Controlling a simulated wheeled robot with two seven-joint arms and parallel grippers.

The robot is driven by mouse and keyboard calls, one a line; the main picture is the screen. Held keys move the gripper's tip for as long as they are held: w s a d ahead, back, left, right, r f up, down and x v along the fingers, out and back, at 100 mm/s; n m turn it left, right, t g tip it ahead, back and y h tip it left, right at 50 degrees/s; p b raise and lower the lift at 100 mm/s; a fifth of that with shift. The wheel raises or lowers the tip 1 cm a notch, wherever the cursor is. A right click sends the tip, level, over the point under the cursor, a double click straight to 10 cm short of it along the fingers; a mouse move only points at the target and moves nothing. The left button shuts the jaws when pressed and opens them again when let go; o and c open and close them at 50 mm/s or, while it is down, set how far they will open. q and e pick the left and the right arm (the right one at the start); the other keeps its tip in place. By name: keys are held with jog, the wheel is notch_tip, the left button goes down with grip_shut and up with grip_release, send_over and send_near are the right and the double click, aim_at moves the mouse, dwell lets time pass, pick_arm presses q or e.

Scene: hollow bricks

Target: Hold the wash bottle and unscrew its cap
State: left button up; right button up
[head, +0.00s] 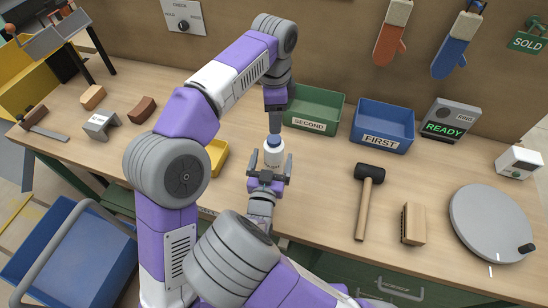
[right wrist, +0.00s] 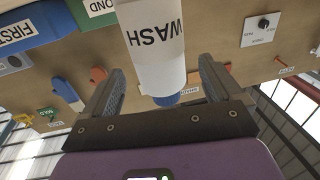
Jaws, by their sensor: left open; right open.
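The white wash bottle (head: 274,155) stands on the wooden bench with its blue cap (head: 274,140) on top. In the right wrist view, which is upside down, the bottle (right wrist: 155,45) shows the word WASH and the cap (right wrist: 178,97) points down the picture. My right gripper (head: 268,174) is open at the bottle's near side; in the wrist view its fingers (right wrist: 160,85) lie to either side of the bottle with gaps. My left gripper (head: 274,124) is open and points down just above the cap. Its fingers appear edge-on, and I cannot tell whether they touch the cap.
A green SECOND bin (head: 313,126) and a blue FIRST bin (head: 382,142) stand behind. A yellow tray (head: 217,154) is left of the bottle. A mallet (head: 370,172), a brush (head: 413,223) and a round turntable (head: 490,215) lie to the right. Bench between bottle and mallet is clear.

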aim_at(274, 139)
jog(key=shift+w+d, duration=0.15)
jog(key=shift+w, duration=0.7)
jog(key=shift+w+d, duration=0.1)
jog(key=shift+w, duration=0.7)
grip_shut()
pick_arm(q)
jog(key=m, duration=1.7)
jog(key=shift+f+m, duration=0.1)
jog(key=shift+m, duration=0.3)
jog(key=shift+f, duration=3.95)
jog(key=shift+c, duration=0.3)
